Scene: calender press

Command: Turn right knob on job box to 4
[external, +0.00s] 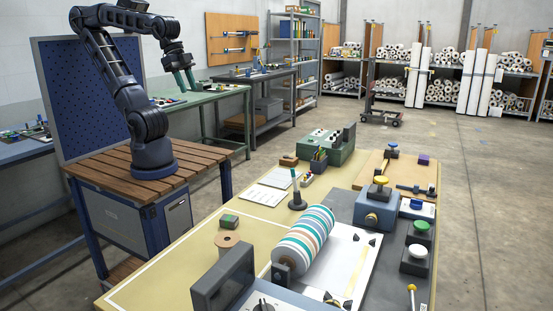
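My gripper (184,80) hangs at the upper left, over the wooden stand and back bench area, well away from the large front table. A blue-grey box (285,299) with a dark screen (222,280) is at the bottom edge, partly cut off. One round dial (262,305) shows on it. A green box (327,147) with small controls on top stands at the table's far end. I cannot tell which is the job box, nor read any knob setting.
A striped roller (303,236) lies mid-table beside a white sheet (352,263). A dark upright post (297,190), a blue box with a yellow knob (376,207) and a green button box (418,245) stand on the table. A blue pegboard (85,90) is behind my arm.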

